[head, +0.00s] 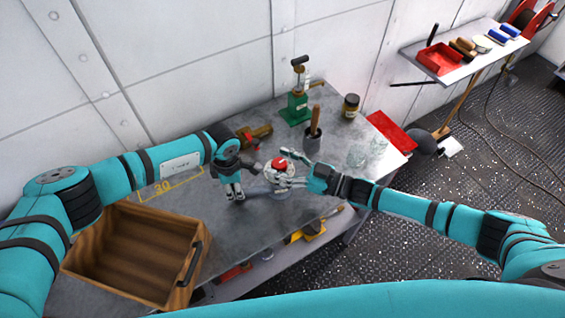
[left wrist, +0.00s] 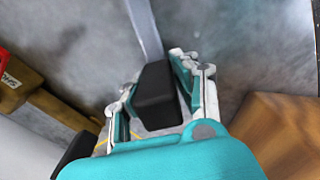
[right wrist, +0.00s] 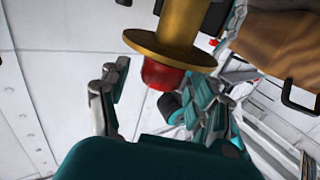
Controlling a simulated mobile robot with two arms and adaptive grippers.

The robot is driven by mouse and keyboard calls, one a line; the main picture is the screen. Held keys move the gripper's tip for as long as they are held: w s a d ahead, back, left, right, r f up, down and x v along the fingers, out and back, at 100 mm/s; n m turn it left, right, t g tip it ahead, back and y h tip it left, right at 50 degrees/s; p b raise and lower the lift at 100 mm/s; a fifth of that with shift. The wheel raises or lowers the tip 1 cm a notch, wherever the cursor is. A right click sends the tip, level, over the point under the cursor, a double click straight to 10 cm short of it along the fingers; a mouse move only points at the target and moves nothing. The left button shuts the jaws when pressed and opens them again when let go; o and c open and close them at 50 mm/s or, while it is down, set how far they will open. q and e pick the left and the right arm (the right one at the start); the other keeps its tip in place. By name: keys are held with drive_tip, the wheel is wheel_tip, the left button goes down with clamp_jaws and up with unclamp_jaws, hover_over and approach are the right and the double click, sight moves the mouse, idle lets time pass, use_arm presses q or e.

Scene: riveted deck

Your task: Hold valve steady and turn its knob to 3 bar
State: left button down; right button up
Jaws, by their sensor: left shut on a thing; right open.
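The valve shows in the head view with a red knob (head: 279,163) over a pale round dial (head: 284,176); the dial reading is too small to tell. My left gripper (head: 236,191) is just left of it, shut on a black grip (left wrist: 158,95) with a grey bar running from it. My right gripper (head: 290,170) is at the knob from the right, fingers open. In the right wrist view, the red knob (right wrist: 164,75) is under the valve's brass flange (right wrist: 150,48), between the spread fingers (right wrist: 155,100). The dial face is hidden there; I cannot tell if the fingers touch the knob.
A wooden box (head: 185,297) stands at the front left. Behind the valve are a brass fitting (head: 260,131), a green press (head: 296,110), a mortar (head: 312,142) and a jar (head: 350,106). Clear glasses (head: 357,156) and a red tray (head: 390,130) are to the right.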

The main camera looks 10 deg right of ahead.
drive_tip(key=v, duration=1.2)
drive_tip(key=shift+w, duration=0.1)
use_arm(q)
drive_tip(key=c, duration=0.9)
unclamp_jaws()
